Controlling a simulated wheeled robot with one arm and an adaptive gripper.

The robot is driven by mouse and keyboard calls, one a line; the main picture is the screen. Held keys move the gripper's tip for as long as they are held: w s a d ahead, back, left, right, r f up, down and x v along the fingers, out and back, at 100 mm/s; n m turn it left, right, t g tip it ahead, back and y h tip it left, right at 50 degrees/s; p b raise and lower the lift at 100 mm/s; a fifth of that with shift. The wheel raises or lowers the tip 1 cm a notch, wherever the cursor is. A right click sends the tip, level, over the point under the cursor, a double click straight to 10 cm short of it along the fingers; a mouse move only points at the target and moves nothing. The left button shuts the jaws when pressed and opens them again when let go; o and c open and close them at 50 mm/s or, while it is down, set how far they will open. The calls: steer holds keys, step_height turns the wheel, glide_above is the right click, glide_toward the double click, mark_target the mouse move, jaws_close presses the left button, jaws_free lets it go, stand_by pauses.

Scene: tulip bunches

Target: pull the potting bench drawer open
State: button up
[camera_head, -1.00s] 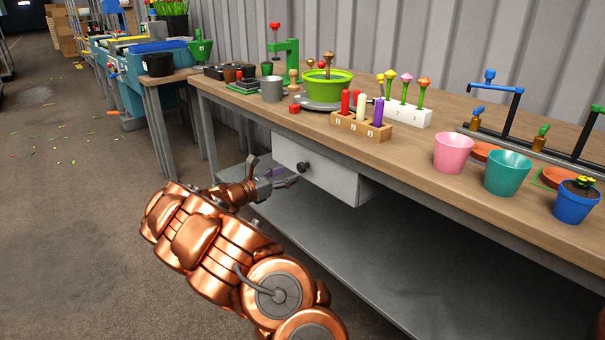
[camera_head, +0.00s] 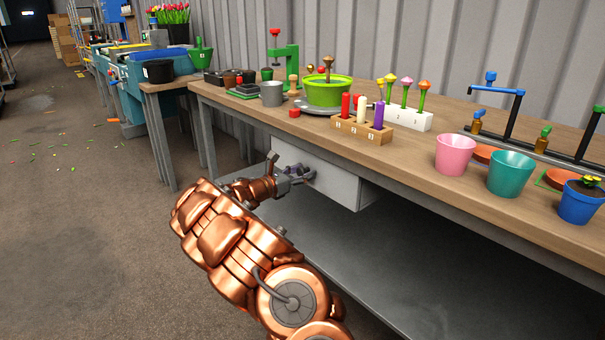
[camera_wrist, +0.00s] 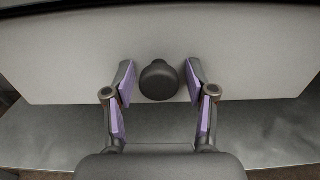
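The potting bench drawer (camera_head: 333,185) is a pale grey box under the front edge of the wooden bench top. Its front panel fills much of the wrist view (camera_wrist: 230,50). A dark round knob (camera_wrist: 159,80) sits on that front. My gripper (camera_head: 306,174) is at the drawer front. In the wrist view my gripper (camera_wrist: 159,82) is open, with one purple-padded finger on each side of the knob. A gap shows between the knob and each finger. In the head view the gripper covers the knob.
The bench top (camera_head: 420,155) carries a green bowl (camera_head: 327,90), a numbered wooden block (camera_head: 362,129), a pink pot (camera_head: 455,155) and a teal pot (camera_head: 511,173). A grey lower shelf (camera_head: 400,270) lies beneath. The floor at left is open.

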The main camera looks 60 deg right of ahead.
jaws_close()
stand_by(0.3)
